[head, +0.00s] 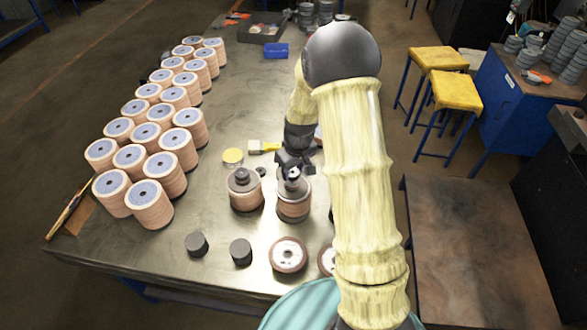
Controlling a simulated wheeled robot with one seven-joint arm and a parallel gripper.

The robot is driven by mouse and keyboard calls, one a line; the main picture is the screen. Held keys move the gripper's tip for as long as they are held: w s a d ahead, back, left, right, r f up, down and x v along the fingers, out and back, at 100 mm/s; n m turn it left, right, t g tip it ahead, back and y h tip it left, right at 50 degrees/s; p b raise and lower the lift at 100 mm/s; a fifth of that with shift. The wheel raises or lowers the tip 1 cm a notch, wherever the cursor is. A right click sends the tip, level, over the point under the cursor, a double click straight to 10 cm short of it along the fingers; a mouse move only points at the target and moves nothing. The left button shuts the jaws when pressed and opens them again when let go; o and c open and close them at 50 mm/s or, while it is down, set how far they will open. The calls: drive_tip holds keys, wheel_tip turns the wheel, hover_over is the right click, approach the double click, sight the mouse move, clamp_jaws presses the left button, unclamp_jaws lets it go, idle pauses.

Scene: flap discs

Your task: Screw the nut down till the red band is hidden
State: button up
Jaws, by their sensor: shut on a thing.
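My gripper (292,168) reaches down over the right of two disc stacks in the middle of the metal table. This stack (293,205) is tan with a dark round plate on top. My gripper is shut on the nut at the top of this stack; its fingers hide most of the nut. I cannot make out a red band, as the gripper and the small size of the view hide the spindle there. The left stack (246,198) stands close beside it, with a dark plate and fitting on top.
Rows of tan disc stacks (131,157) fill the table's left side. Two dark cylinders (197,244) and a flat disc (288,254) lie near the front. A yellow lid (233,156), a brush (262,147) and a blue box (276,51) lie farther back. Bare table separates them.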

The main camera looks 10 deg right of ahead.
drive_tip(key=shift+f+b, duration=0.95)
drive_tip(key=shift+f, duration=0.3)
idle(1.0)
drive_tip(key=o, duration=1.1)
drive_tip(key=shift+c, duration=0.2)
drive_tip(key=shift+r, duration=0.15)
drive_tip(key=shift+r, duration=0.6)
wheel_tip(320, 180, up, 16)
drive_tip(key=s+b, duration=0.2)
drive_tip(key=b, duration=0.1)
drive_tip(key=shift+s+d, duration=0.35)
drive_tip(key=shift+d, duration=0.1)
drive_tip(key=shift+w+f, duration=0.1)
drive_tip(key=shift+f, duration=0.05)
